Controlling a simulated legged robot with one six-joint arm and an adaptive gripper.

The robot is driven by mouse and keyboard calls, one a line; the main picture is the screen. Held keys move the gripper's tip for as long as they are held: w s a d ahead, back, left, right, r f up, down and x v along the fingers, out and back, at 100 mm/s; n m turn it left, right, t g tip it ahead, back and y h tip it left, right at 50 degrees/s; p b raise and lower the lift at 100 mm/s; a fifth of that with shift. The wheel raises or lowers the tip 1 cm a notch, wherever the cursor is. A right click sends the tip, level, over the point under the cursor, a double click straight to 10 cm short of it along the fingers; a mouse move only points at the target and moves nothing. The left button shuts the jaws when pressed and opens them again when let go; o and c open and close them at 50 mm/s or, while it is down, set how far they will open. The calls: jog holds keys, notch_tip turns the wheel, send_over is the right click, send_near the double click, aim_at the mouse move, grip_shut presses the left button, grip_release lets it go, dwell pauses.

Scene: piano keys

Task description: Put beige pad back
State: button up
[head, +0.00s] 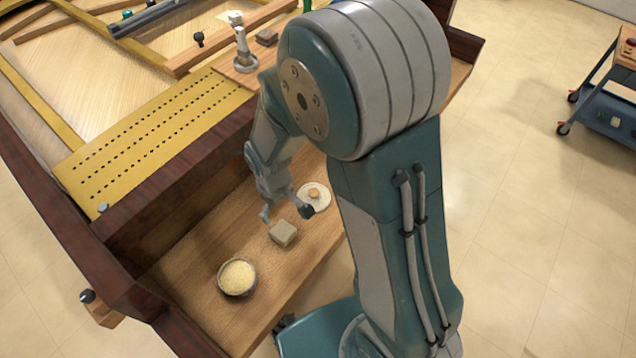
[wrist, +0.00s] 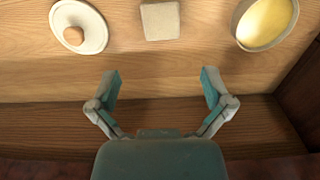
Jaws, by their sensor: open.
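A beige block-shaped pad (head: 283,233) lies on the wooden shelf of the piano body, between a bowl and a round white disc. It also shows in the wrist view (wrist: 160,20) at the top middle, beyond my fingertips. My gripper (head: 287,212) is open and empty, close to the pad on its far side in the head view. In the wrist view my two fingers (wrist: 160,78) are spread wide, with bare wood between them. The pad is apart from both fingers.
A bowl of yellow contents (head: 237,276) and a white disc with a tan knob (head: 314,195) flank the pad. A dark wooden wall (head: 190,180) rises behind the shelf. On a higher ledge stand a small metal stand (head: 243,55) and a dark brown block (head: 267,37).

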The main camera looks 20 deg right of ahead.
jog(key=s+d+r+m+t, duration=0.2)
jog(key=d+r, duration=0.1)
jog(key=r, duration=0.5)
jog(key=s+d+r+m+t, duration=0.1)
jog(key=d+r, duration=0.2)
jog(key=r, duration=0.5)
jog(key=s+d+r+m+t, duration=0.2)
jog(key=s+d+r+m, duration=0.1)
jog(key=s+r, duration=0.6)
jog(key=shift+s+d+r+m+t, duration=0.25)
jog(key=shift+s+d+m+t, duration=0.05)
jog(key=shift+d, duration=0.5)
